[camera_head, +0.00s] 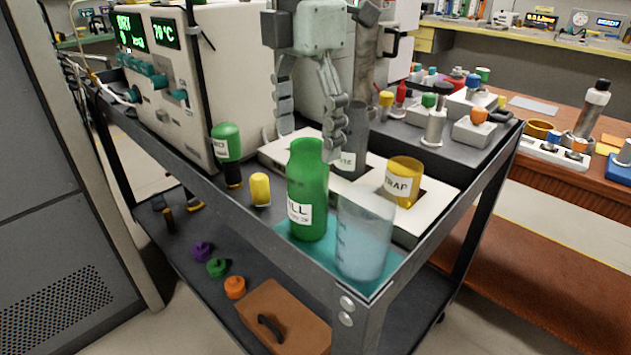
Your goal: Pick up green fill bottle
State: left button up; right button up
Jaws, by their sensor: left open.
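The green fill bottle (308,180) stands upright near the cart's front corner, its white label ending in "ILL". It is at the edge of a teal mat (291,238). My left gripper (309,140) points down from above, fingers spread and empty. One fingertip is left of the bottle's top and the other is right of it. The gripper seems a little behind the bottle; I cannot tell whether it touches. My right gripper is not in view.
A clear beaker (362,240) stands close right of the bottle. Behind are a white tray (437,196), a yellow "TRAP" jar (404,170) and a grey bottle (352,128). A green-topped bottle (226,140) and a yellow one (260,189) stand left. A machine (228,80) fills the back left.

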aim_at(307, 178)
pick_arm(q)
jog(key=f, duration=0.6)
jog(key=shift+s+f+p, duration=0.2)
jog(key=shift+s+p, duration=0.1)
jog(key=shift+p, duration=0.05)
jog(key=shift+f, duration=0.55)
jog(key=c, duration=1.4)
jog(key=shift+c, duration=0.7)
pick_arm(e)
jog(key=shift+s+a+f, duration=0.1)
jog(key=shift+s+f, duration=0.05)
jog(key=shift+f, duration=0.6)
pick_arm(q)
jog(key=shift+r, duration=0.15)
